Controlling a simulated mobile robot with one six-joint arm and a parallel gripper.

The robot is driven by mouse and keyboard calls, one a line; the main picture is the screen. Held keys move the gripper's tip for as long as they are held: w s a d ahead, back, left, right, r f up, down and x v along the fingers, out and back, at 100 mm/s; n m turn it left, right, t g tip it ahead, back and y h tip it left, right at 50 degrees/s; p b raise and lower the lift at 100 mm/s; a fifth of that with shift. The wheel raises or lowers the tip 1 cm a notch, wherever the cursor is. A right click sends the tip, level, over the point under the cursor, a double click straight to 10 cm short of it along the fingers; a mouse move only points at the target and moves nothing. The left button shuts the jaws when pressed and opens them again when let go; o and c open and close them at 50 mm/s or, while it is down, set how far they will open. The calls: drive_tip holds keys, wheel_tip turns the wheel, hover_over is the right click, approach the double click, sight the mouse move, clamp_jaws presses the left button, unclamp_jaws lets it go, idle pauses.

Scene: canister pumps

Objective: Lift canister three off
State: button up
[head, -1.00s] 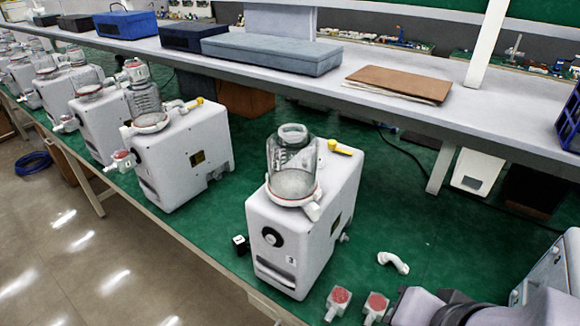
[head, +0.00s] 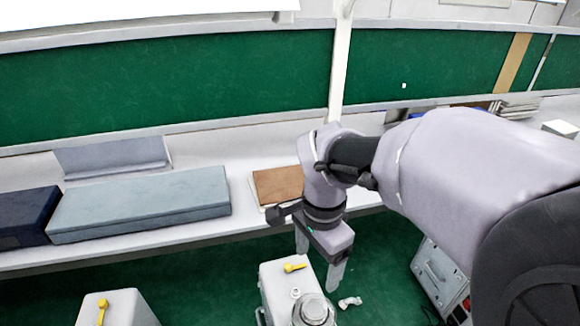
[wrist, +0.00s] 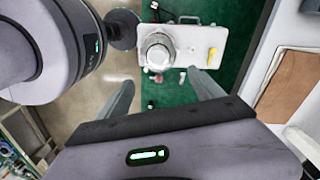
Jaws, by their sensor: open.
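A white box-shaped pump (head: 277,284) with a yellow lever (head: 295,267) is at the bottom of the head view, cut off by the frame edge. A round grey canister (head: 312,309) sits on top of it. In the wrist view the canister (wrist: 157,50) stands on the pump (wrist: 205,46), seen from above. My gripper (head: 319,262) is open and empty above the pump, its fingers spread. In the wrist view the fingertips (wrist: 160,78) are just short of the canister and nothing is between them. The pump's number is not visible now.
A second white pump with a yellow lever (head: 103,310) stands at left. A shelf behind holds a long blue-grey case (head: 140,207), a dark blue case (head: 25,218) and a brown folder (head: 278,184). A white elbow piece (head: 350,302) lies on the green bench right of the pump.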

wheel_tip(320, 180, down, 6)
drive_tip(key=d, duration=0.3)
hover_over(316, 307)
drive_tip(key=f, duration=0.6)
drive_tip(key=shift+w+d, duration=0.2)
drive_tip(key=shift+d, duration=0.05)
drive_tip(key=f, duration=0.5)
drive_tip(key=shift+s+a, duration=0.25)
drive_tip(key=shift+s, duration=0.05)
drive_tip(key=shift+w+a+f, duration=0.15)
drive_tip(key=shift+f, duration=0.15)
drive_tip(key=shift+d, duration=0.2)
drive_tip(key=c, duration=0.3)
drive_tip(key=shift+a, duration=0.1)
clamp_jaws()
